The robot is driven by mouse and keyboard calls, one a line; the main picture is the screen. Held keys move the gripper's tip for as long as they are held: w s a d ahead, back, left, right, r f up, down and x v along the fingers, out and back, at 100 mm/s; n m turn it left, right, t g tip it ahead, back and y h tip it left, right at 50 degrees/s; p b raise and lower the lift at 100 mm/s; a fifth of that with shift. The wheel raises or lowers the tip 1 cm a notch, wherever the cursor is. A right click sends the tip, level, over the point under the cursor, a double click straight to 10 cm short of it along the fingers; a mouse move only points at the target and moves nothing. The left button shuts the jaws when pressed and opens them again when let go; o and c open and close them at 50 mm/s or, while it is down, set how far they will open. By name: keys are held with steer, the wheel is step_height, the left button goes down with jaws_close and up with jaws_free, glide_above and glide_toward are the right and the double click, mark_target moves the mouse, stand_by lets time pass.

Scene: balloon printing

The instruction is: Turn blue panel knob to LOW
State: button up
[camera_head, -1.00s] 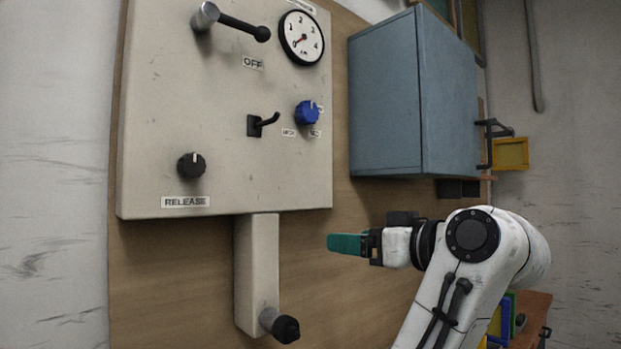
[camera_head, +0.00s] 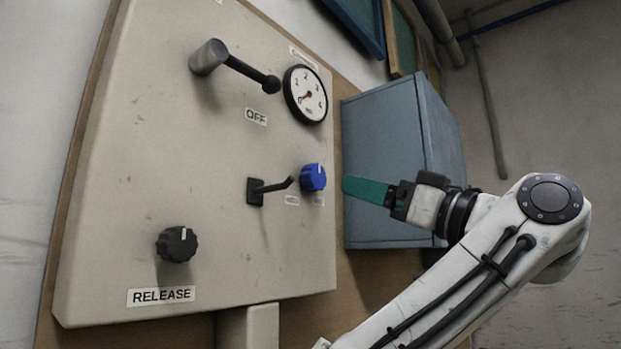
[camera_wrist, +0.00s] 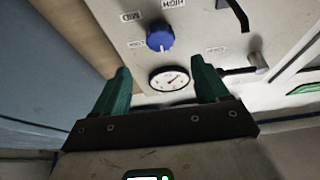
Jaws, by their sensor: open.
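The blue knob (camera_head: 313,178) sits on the right part of the grey panel (camera_head: 130,130), with a white mark at its top. Small labels lie below it, too small to read in the head view. In the wrist view the blue knob (camera_wrist: 160,38) is beyond the fingers, near labels reading MID and HIGH; another small label by it is hard to read. My gripper (camera_head: 345,186) has green fingers pointing at the panel, just right of the knob and apart from it. In the wrist view my gripper (camera_wrist: 160,80) is open and empty.
A black lever (camera_head: 270,189) juts out close left of the knob. A round gauge (camera_head: 305,95) and a large lever (camera_head: 235,66) are above. A black knob (camera_head: 177,244) is at lower left. A blue-grey cabinet (camera_head: 390,130) stands behind my gripper.

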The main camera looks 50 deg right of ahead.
mark_target(319, 177)
steer(key=p+x, duration=0.6)
steer(key=x, duration=0.4)
steer(key=shift+w, duration=0.35)
steer(key=c, duration=1)
